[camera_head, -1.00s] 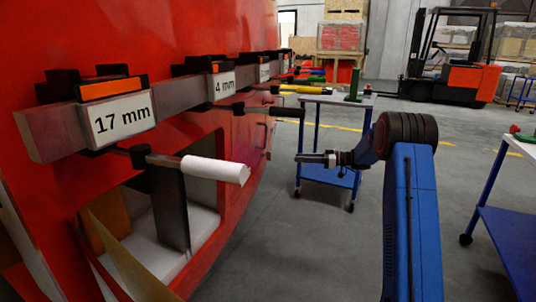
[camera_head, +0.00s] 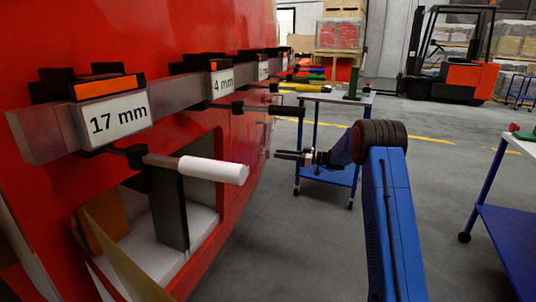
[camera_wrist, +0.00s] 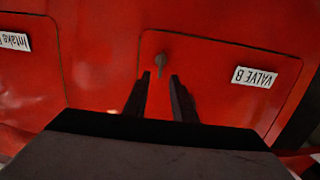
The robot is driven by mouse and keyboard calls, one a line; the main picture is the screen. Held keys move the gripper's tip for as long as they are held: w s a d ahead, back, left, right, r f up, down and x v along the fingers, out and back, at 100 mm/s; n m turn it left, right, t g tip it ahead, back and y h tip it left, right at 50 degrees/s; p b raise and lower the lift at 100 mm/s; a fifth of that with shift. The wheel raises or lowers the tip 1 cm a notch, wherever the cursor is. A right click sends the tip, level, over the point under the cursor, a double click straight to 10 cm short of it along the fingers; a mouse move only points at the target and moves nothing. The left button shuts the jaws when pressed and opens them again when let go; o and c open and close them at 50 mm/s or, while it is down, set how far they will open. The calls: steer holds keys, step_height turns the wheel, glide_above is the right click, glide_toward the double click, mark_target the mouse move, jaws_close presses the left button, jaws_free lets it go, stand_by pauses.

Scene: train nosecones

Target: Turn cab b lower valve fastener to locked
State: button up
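The valve fastener (camera_wrist: 160,62) is a small grey knob with a narrow tab, near the edge of a red panel labelled VALVE B (camera_wrist: 254,77). The label appears upside down in the wrist view. The tab points roughly down in that view. My gripper (camera_wrist: 160,80) is open, its two dark fingers apart on either side of the line to the fastener. The fingertips look just short of the knob, with nothing seen between them. In the head view my gripper (camera_head: 280,155) is near the red nosecone's side; the fastener cannot be made out there.
A rail along the red nosecone (camera_head: 60,125) carries labelled holders, with a white-handled tool (camera_head: 213,170) jutting out at the near end. A blue trolley (camera_head: 330,172) stands behind my gripper, another table (camera_head: 500,225) at right. A forklift (camera_head: 460,60) is farther back.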

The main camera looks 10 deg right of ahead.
mark_target(268, 152)
steer(key=x, duration=0.6)
steer(key=shift+w+a, duration=0.2)
steer(key=shift+a, duration=0.2)
jaws_close()
